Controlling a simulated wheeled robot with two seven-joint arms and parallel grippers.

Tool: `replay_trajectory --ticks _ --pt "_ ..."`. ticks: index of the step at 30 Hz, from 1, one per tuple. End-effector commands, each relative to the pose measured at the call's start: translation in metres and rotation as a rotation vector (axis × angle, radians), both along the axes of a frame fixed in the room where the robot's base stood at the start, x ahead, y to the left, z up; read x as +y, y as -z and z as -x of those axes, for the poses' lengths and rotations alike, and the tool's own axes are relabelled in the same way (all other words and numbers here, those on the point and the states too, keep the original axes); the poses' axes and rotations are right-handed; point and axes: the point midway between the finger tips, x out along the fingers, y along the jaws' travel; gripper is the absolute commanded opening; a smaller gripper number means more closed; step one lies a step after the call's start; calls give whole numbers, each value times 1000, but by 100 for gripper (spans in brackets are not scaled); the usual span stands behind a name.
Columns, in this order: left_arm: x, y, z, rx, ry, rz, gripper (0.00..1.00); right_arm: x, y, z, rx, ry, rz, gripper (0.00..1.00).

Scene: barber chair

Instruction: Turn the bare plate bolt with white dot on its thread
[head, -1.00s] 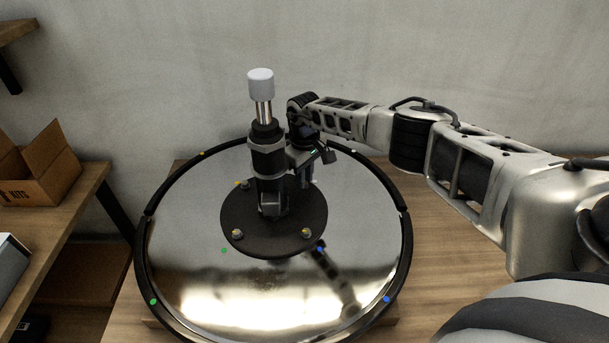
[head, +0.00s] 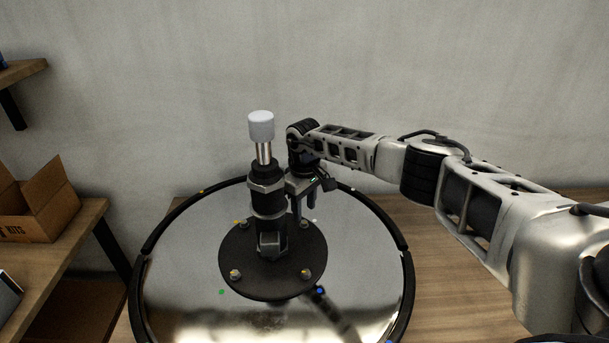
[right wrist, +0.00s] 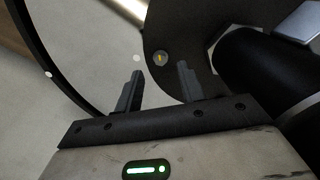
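The dark round plate (head: 272,286) lies on the shiny disc base around the foot of the upright column (head: 267,190). A bolt (right wrist: 160,58) with a yellowish mark on top sits near the plate's edge in the right wrist view, close to a white dot (right wrist: 136,58) on the disc. The white dot also shows in the head view (head: 314,221). My right gripper (head: 303,212) points down just right of the column. In the right wrist view its two fingers (right wrist: 160,72) are apart, with the bolt showing between and beyond their tips. My left gripper is out of view.
The column with its grey-white top cap (head: 261,125) stands close beside my right gripper. Other bolts (head: 235,274) (head: 305,274) sit at the plate's front. A wooden shelf with a cardboard box (head: 45,205) is at the left.

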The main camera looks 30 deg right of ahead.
Motion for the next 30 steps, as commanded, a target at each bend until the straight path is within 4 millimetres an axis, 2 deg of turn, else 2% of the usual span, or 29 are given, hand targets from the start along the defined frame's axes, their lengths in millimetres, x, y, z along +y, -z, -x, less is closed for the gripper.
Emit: replay_trajectory --ticks 6,12,18,24,30 --pt "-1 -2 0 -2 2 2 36 1 -21 1 2 1 -5 39" --pt "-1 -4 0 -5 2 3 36 1 -70 0 -2 2 -3 39" --pt "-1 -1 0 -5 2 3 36 0 -108 0 -2 3 -1 39" --pt "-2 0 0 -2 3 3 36 -1 -126 0 0 3 1 39" --pt "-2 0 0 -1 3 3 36 -1 -129 1 2 3 1 39"
